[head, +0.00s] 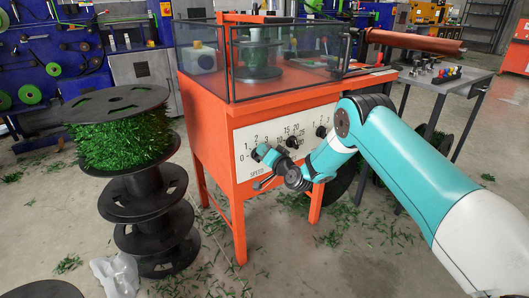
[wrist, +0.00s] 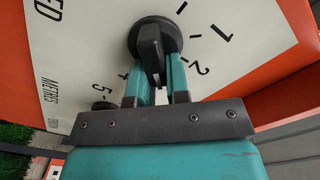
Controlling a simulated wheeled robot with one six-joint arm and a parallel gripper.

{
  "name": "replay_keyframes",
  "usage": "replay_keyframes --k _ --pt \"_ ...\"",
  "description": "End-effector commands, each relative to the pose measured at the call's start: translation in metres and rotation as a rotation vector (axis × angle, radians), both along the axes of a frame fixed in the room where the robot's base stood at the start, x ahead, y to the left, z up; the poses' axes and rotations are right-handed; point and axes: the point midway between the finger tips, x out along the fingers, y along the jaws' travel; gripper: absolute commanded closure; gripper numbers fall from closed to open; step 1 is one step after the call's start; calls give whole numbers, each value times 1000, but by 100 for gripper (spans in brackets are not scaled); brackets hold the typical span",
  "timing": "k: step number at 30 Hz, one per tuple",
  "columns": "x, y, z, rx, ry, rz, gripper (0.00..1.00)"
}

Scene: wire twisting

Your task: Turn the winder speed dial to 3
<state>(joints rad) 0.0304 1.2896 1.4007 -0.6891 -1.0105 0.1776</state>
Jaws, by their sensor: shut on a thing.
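The speed dial (wrist: 155,38) is a round black knob with a raised grip bar, on a white panel. In the wrist view my gripper (wrist: 163,65) is shut on this bar, with a teal finger on each side. The numbers 1 and 2 show to the right of the dial and 5 at lower left; my fingers cover the part of the scale between. I cannot tell exactly which mark the dial points to.
The orange winder (head: 212,117) has a glass-walled top and two more black knobs, a middle one (head: 292,142) and a right one (head: 321,131). Black spools (head: 150,205) with green wire stand at left. A grey tool table (head: 445,78) is at right. Green scraps litter the floor.

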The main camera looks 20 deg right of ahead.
Motion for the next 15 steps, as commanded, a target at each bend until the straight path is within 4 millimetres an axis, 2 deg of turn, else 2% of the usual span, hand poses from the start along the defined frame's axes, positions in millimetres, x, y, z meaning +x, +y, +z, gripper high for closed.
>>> replay_keyframes --k 2,3,6,15 --pt "0 0 -1 -1 2 -1 100" --pt "0 0 -1 -1 2 -1 82" --pt "0 0 -1 -2 2 -1 59" --pt "-1 -1 0 -1 1 0 58"
